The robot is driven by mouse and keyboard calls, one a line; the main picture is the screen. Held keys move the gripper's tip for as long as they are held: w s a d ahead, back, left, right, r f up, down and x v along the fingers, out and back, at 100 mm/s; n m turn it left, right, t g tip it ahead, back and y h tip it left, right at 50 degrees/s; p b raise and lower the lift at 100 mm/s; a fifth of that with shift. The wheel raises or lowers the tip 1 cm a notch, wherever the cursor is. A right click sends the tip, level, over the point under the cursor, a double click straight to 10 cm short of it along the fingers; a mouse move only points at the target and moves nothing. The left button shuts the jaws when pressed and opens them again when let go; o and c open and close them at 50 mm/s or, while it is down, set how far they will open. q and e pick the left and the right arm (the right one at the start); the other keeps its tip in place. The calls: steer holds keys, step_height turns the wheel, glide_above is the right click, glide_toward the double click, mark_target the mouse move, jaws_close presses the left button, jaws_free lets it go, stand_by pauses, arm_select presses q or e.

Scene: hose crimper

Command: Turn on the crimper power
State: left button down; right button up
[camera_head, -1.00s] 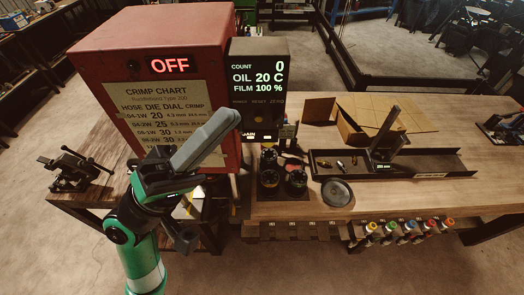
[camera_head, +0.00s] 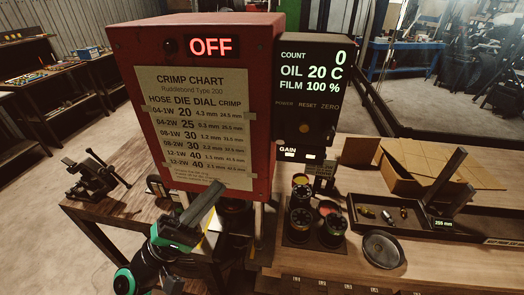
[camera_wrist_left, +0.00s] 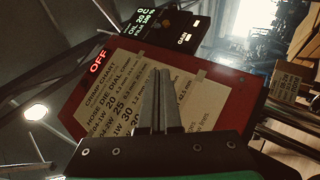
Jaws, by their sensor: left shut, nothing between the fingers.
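The red crimper (camera_head: 150,60) stands at the left of the bench, its sign (camera_head: 211,46) lit OFF. The OFF sign also shows in the wrist view (camera_wrist_left: 98,61). To its right is a dark control panel (camera_head: 290,140) reading COUNT 0, OIL 20 C and FILM 100 %. Below that readout are dim labels POWER (camera_head: 284,102), RESET and ZERO, with a small orange round part (camera_head: 304,128) beneath. My left gripper (camera_head: 218,186) is shut and empty, in front of the crimp chart's lower part in the head view. Its fingers (camera_wrist_left: 158,74) are together in the wrist view.
A vise (camera_head: 95,178) sits at the bench's left. Several dark cylindrical parts (camera_head: 300,215), a round dish (camera_head: 382,249) and a long tray (camera_head: 470,233) are on the wooden top to the right. An open cardboard box (camera_head: 410,180) stands behind the tray.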

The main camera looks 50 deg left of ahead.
arm_select(q)
steer(key=p, duration=0.4)
glide_toward(279, 134)
steer(key=w+a+r, duration=0.1)
steer(key=w+a, duration=0.2)
steer(key=shift+w+d+r+p, duration=0.7)
steer(key=shift+d+r+p, duration=0.15)
steer(key=shift+p, duration=0.05)
steer(key=shift+w+d+r, duration=0.2)
steer(key=shift+w+d, duration=0.15)
steer(key=shift+d, duration=0.2)
steer(key=shift+p, duration=0.3)
